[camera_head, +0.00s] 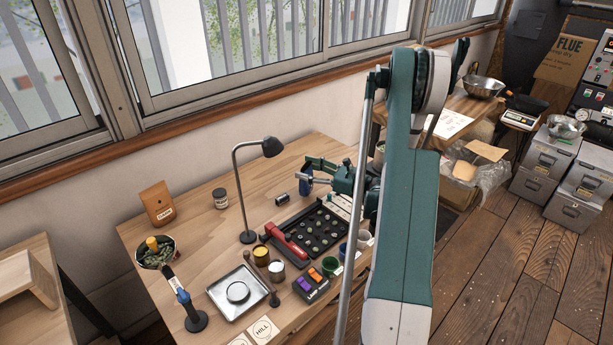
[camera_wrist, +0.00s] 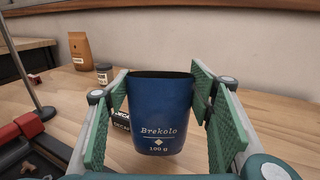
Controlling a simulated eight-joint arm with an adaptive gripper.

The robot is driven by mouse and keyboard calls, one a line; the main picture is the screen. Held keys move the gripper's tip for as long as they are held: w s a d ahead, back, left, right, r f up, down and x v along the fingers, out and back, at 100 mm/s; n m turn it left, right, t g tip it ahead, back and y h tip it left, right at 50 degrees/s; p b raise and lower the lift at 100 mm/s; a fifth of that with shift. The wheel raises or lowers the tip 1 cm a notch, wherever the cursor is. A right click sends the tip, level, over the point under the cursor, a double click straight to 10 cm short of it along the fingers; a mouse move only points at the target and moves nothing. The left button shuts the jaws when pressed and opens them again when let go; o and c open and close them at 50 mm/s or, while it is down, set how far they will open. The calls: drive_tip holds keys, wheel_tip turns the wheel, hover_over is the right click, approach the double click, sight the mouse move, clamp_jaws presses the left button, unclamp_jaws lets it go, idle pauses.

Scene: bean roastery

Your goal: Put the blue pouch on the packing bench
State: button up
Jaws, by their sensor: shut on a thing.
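A blue pouch (camera_wrist: 159,118) with a pale "Brekolo 100 g" label stands upright between the green finger pads of my gripper (camera_wrist: 160,105) in the wrist view. The gripper is shut on its sides. In the head view my gripper (camera_head: 314,172) is over the back right of the wooden table, and a small part of the blue pouch (camera_head: 305,184) shows there. I cannot tell whether the pouch's base touches the table. No bench is marked as the packing bench; another wooden bench (camera_head: 52,247) stands at the left edge of the head view.
The wooden table (camera_head: 207,262) carries a black desk lamp (camera_head: 245,190), a dark tray of round pieces (camera_head: 325,228), an orange-brown pouch (camera_head: 158,203), a jar (camera_head: 220,199), a metal tray (camera_head: 222,294) and several cups. A small dark item lies behind the blue pouch. A gap separates the table from the left bench.

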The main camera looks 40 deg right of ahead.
drive_tip(key=shift+f, duration=1.25)
drive_tip(key=shift+f+b, duration=0.2)
drive_tip(key=shift+b, duration=0.25)
drive_tip(key=o, duration=0.7)
drive_tip(key=shift+r+p, duration=0.3)
drive_tip(key=p+v, duration=0.1)
drive_tip(key=v, duration=1.1)
drive_tip(key=shift+p, duration=0.3)
drive_tip(key=shift+f, duration=0.15)
drive_tip(key=shift+c, duration=0.2)
